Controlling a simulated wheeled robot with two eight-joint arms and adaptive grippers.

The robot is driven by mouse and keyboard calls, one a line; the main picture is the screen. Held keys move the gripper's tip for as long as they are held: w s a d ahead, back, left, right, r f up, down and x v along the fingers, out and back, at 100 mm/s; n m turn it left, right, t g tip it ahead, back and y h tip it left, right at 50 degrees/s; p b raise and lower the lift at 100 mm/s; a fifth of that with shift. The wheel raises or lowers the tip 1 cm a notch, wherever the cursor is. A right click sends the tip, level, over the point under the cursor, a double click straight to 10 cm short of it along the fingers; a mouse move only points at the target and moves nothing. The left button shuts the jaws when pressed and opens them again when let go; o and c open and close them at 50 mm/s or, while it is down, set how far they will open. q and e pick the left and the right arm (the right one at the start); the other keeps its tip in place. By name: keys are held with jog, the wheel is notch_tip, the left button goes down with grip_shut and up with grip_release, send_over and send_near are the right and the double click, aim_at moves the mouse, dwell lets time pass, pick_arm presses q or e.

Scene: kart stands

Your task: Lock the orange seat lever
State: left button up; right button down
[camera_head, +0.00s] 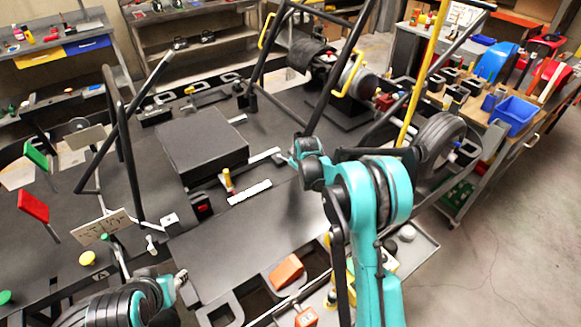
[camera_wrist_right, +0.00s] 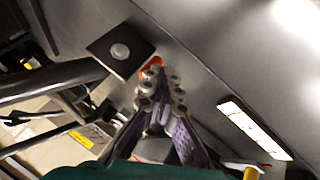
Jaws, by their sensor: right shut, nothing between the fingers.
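An orange piece (camera_wrist_right: 152,63), likely the seat lever, shows in the right wrist view just beyond the fingertips; most of it is hidden. My right gripper (camera_wrist_right: 163,84) is shut with nothing between its fingers, and its tips are close to the orange piece. I cannot tell whether they touch it. In the head view my right arm covers the lever area. The dark seat block (camera_head: 203,142) stands on the kart floor left of that arm. Part of my left arm shows at the bottom left of the head view; its fingers cannot be made out.
A dark plate with a bolt (camera_wrist_right: 120,51) and black frame tubes (camera_wrist_right: 50,78) lie close to the right gripper. A wheel (camera_head: 440,133) and a bench with a blue bin (camera_head: 514,115) are at the right.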

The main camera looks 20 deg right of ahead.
pick_arm(q)
jog(key=shift+f, duration=0.1)
pick_arm(e)
jog(key=shift+w+d, duration=0.35)
jog(key=shift+d, duration=0.45)
